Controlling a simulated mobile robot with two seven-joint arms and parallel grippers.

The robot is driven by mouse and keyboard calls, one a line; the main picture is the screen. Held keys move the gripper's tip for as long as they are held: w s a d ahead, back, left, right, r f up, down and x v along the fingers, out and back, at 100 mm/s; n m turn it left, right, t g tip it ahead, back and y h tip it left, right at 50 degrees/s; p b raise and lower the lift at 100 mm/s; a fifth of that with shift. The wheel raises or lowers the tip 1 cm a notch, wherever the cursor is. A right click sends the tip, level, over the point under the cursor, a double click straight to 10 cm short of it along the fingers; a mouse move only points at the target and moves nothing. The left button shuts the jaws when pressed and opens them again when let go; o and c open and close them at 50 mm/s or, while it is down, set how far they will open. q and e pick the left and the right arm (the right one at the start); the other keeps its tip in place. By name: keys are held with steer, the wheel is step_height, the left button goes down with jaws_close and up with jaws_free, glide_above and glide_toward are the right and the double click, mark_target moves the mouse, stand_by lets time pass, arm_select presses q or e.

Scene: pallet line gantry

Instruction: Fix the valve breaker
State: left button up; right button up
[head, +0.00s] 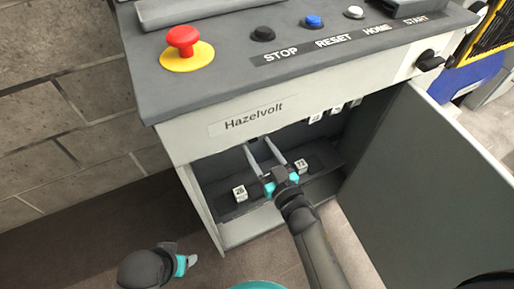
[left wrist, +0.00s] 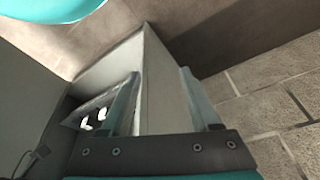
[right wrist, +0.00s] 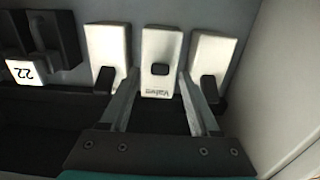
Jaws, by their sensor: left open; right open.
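The grey control cabinet (head: 205,190) stands with its door (head: 430,180) open to the right. In the right wrist view a white breaker with a small black block (right wrist: 159,70) and blurred lettering sits in the middle. White breakers with black levers flank it, one on the left (right wrist: 105,45) and one on the right (right wrist: 212,55). My right gripper (right wrist: 160,85) is open, its fingers on either side of the middle breaker's lower part; contact cannot be told. In the head view it reaches into the cabinet (head: 258,146). My left gripper (head: 184,252) is open and empty outside, low at the left.
White number tags (head: 239,193) sit on the dark ledge inside the cabinet. Above are the red emergency button (head: 183,40) and the STOP, RESET, HOME and START controls. A block wall (head: 60,100) stands at left. The floor before the cabinet is clear.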

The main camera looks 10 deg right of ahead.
steer(key=shift+w+a, duration=0.25)
steer(key=shift+w, duration=0.45)
jaws_close()
